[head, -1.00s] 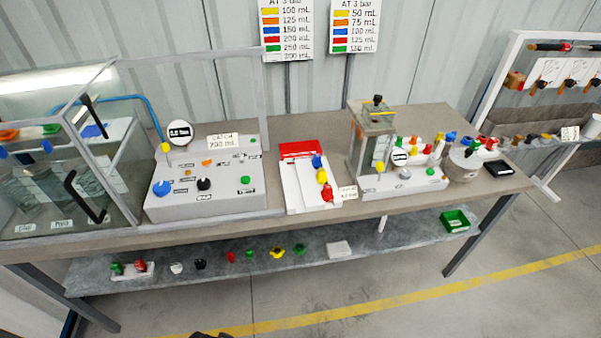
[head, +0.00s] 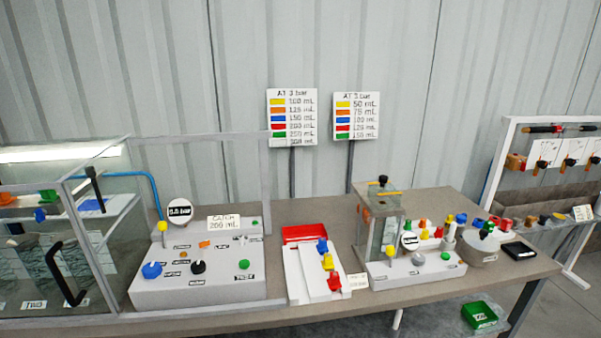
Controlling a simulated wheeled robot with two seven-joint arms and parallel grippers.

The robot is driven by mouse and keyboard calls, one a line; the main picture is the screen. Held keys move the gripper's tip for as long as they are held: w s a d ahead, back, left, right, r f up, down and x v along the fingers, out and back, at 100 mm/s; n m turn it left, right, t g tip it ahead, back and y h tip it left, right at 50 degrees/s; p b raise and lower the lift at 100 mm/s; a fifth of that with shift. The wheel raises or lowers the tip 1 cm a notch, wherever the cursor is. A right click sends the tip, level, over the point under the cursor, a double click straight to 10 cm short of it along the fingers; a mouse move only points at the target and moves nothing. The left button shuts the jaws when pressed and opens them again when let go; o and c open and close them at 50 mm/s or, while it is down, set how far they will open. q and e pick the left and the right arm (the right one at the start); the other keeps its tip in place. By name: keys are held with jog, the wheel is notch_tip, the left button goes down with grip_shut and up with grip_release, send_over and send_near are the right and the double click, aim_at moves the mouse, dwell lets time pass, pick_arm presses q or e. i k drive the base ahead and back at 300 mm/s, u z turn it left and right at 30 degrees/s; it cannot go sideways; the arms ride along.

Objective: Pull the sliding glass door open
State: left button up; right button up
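The glass enclosure (head: 68,185) stands at the left end of the table, with a grey frame and clear panes. A black bar handle (head: 62,275) sits on its front glass pane. A second black handle (head: 95,188) is higher up, near the corner post. A grey frame (head: 199,136) extends right around the control box; I cannot tell whether glass fills it. I cannot tell how far the sliding door stands open. Neither of my grippers is in view.
The white control box (head: 200,291) with knobs stands right of the handles. A white tray with a red end (head: 304,234) and a small pump unit (head: 380,230) stand farther right on the table (head: 300,212). Two signs (head: 292,118) stand behind. A green bin (head: 480,314) is below.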

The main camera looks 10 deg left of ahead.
aim_at(53, 265)
jog(key=u, duration=2.15)
